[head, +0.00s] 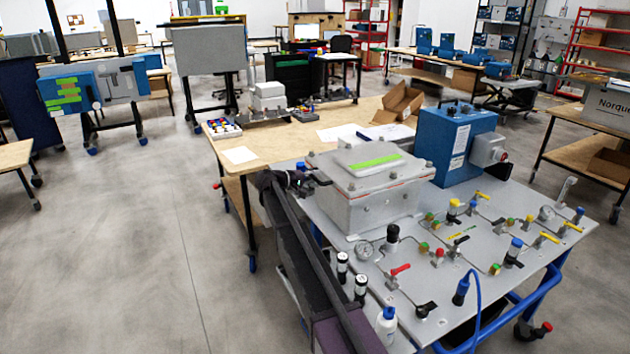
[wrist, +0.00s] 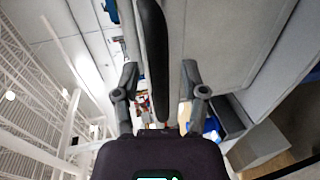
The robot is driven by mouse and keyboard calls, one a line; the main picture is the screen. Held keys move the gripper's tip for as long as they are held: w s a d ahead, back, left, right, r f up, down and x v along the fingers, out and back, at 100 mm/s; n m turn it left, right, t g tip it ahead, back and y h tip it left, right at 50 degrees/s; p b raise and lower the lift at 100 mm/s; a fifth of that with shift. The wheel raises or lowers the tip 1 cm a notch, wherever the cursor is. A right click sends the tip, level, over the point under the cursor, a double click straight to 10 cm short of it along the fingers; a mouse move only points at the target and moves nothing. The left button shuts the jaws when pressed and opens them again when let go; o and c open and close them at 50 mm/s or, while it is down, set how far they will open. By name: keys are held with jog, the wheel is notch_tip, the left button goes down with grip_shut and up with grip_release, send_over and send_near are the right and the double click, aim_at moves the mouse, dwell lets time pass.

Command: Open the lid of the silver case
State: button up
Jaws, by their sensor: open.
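The silver case (head: 365,210) is a grey box with a closed flat lid (head: 372,160) and a green strip on top, standing on the grey panel table. A dark handle (head: 321,176) shows at its left side. My gripper (head: 297,180) is at the left side of the case, close to this handle. In the wrist view my gripper (wrist: 160,78) has its two fingers apart, with a long black bar (wrist: 153,35) between them, seemingly the handle. I cannot tell whether either finger touches it. A large grey surface (wrist: 230,40), likely the case, fills the right of that view.
A blue box (head: 455,145) stands right behind the case. Gauges, valves and pipes, including a red-handled valve (head: 398,271), cover the panel in front and to the right. A wooden table (head: 270,145) adjoins behind. The floor (head: 140,250) at left is clear.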

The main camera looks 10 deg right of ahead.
grip_shut()
jog(key=shift+a+r, duration=0.1)
jog(key=shift+r, duration=0.05)
